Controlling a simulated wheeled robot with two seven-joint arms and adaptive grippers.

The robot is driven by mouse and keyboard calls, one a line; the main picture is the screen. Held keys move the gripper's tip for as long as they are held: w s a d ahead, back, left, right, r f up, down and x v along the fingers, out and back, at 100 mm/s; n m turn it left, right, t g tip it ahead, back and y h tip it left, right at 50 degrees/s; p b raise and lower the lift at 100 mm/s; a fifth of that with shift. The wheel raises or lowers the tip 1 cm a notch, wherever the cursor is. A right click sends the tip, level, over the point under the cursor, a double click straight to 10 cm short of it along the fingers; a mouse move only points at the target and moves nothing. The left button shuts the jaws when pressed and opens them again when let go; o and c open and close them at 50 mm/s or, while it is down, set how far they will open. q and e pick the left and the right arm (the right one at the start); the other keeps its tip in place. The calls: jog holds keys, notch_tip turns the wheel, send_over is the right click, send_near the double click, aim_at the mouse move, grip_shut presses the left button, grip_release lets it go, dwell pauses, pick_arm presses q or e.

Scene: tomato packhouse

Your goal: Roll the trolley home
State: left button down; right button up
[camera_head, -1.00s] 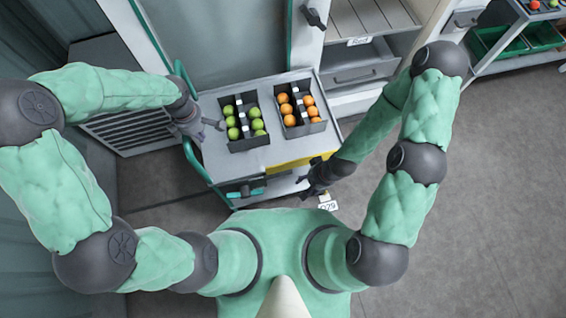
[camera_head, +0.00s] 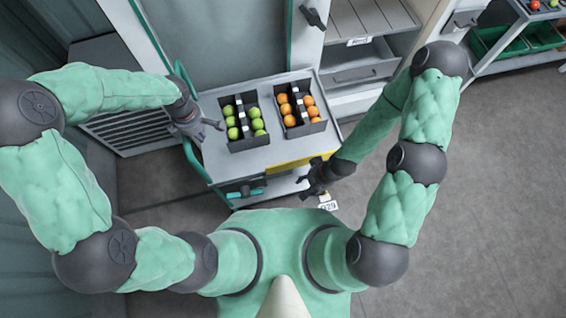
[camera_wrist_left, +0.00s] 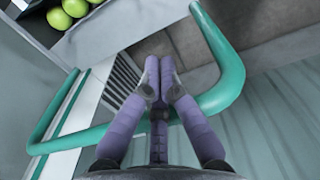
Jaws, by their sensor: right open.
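The grey trolley (camera_head: 268,152) stands in front of me, with a green handle (camera_head: 190,160) at its left side. My left gripper (camera_head: 208,134) is over the trolley's left edge beside the handle. Its fingers look spread apart in the head view. In the left wrist view the handle (camera_wrist_left: 225,80) passes behind the purple fingers (camera_wrist_left: 158,88); I cannot tell whether they touch it. My right gripper (camera_head: 312,184) is open and empty near the trolley's front right corner. Two dark crates ride on top, one with green tomatoes (camera_head: 233,122), one with orange tomatoes (camera_head: 284,108).
A slatted grey unit (camera_head: 125,130) stands left of the trolley. Behind are a glazed panel (camera_head: 215,45) and a cabinet with a drawer (camera_head: 355,70). A rack with green bins (camera_head: 500,40) is at the upper right. The floor (camera_head: 480,190) on the right is clear.

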pick_arm(q)
jog(key=shift+s+a, duration=0.2)
jog(key=shift+a, duration=0.65)
jog(key=shift+s+a, duration=0.1)
jog(key=shift+a, duration=0.5)
jog(key=s+a, duration=0.4)
jog(key=a, duration=1.1)
jog(key=shift+a+b, duration=0.3)
jog(key=shift+b, duration=0.1)
jog(key=s+a, duration=0.1)
jog(key=a, duration=0.7)
jog(key=s+a, duration=0.2)
jog(key=a, duration=0.5)
jog(key=shift+s+a, duration=0.3)
jog(key=shift+a, duration=0.05)
jog(key=shift+d, duration=0.1)
